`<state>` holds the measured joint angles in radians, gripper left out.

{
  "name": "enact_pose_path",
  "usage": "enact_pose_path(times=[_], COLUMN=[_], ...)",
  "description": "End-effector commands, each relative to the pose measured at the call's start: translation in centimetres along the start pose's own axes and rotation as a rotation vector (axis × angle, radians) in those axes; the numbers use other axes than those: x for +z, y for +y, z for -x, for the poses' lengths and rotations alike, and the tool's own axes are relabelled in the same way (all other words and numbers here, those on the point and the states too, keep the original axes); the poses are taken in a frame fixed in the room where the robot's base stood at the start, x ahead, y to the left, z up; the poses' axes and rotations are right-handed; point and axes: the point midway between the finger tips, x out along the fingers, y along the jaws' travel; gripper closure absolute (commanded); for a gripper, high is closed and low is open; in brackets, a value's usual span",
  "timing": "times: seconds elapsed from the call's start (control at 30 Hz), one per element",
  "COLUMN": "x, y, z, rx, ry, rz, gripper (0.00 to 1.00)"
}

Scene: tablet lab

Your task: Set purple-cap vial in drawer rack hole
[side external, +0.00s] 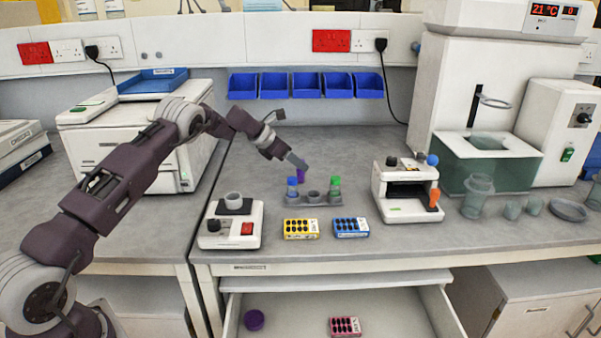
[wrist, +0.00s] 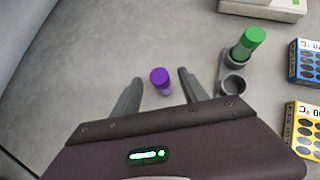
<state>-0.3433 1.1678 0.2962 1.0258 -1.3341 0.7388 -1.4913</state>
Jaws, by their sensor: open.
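The purple-cap vial (side external: 300,176) stands on the grey bench behind the rack. In the wrist view the purple-cap vial (wrist: 160,80) shows between my two fingers, with gaps on both sides. My gripper (side external: 298,164) is open just above it; its spread fingers also show in the wrist view (wrist: 160,75). A grey rack (side external: 324,201) on the bench holds a blue-cap vial (side external: 292,188) at left and a green-cap vial (side external: 335,187) at right, with an empty middle hole (side external: 313,194). The drawer (side external: 292,302) below the bench is open; I see no rack in its visible part.
In the drawer lie a purple round object (side external: 254,320) and a pink box (side external: 345,326). A yellow box (side external: 301,229) and a blue box (side external: 351,228) lie before the rack. White devices stand left (side external: 231,224) and right (side external: 407,190). Bench behind the vial is clear.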

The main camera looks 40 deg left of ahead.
Motion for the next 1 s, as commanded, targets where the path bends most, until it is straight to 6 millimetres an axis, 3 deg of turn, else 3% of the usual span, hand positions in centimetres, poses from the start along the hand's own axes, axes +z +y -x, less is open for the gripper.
enact_pose_path(times=[0.03,0.3,0.63,1.0], x=[0.0,0.0,0.7,6.5], y=[0.0,0.0,0.1,0.2], z=[0.0,0.1,0.7,6.5], rx=[0.0,0.0,0.002,0.001], ry=[0.0,0.0,-0.003,-0.001], rz=[0.0,-0.001,-0.003,-0.003], gripper=[0.49,1.0,1.0,1.0])
